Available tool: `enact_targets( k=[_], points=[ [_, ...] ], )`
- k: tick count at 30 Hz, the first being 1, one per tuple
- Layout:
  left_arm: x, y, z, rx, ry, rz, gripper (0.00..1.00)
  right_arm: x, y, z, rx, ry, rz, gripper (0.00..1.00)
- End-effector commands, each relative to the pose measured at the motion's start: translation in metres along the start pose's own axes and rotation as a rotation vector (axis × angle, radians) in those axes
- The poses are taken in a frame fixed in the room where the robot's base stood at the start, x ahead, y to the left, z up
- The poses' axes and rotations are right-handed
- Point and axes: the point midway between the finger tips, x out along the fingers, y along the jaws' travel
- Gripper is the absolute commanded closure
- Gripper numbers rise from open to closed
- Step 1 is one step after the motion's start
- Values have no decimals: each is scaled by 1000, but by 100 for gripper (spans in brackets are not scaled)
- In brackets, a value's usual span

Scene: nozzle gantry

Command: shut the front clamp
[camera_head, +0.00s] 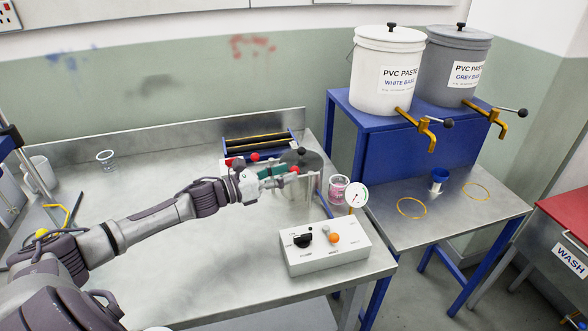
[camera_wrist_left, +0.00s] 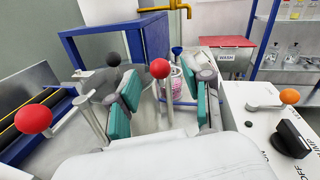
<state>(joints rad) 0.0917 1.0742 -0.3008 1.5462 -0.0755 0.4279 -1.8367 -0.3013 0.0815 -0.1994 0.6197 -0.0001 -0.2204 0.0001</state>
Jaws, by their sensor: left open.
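The front clamp's lever appears to be the one with a red ball knob (camera_head: 294,170) beside my left fingertips, near the table's right side. In the left wrist view this red knob (camera_wrist_left: 160,68) tops a metal rod that stands up between the finger pads. My left gripper (camera_head: 278,178) is open, its teal pads (camera_wrist_left: 163,103) on either side of the rod, with visible gaps. A second red knob (camera_wrist_left: 33,119) on a rod lies to the left, outside the fingers; it also shows in the head view (camera_head: 255,157). The clamp's base is largely hidden. My right gripper is not in view.
A white control box (camera_head: 325,246) with a black switch and orange knob stands near the front right, beside a round gauge (camera_head: 355,195). A pink-filled cup (camera_head: 338,189) is close by. A blue-framed rack (camera_head: 262,146) lies behind. The table's left middle is clear.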

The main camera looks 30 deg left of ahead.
Motion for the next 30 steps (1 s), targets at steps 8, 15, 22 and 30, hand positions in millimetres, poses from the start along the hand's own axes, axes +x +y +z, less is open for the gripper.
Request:
enact_targets(
  k=[8, 15, 22, 30],
  points=[
    [27, 0, 1, 1, -1, 1, 50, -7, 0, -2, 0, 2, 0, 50],
    [32, 0, 0, 1, 1, 0, 50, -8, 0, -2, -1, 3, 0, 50],
    [32, 0, 0, 1, 1, 0, 63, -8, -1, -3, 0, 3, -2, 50],
    [31, 0, 0, 1, 1, 0, 100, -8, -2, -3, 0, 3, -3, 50]
  ],
)
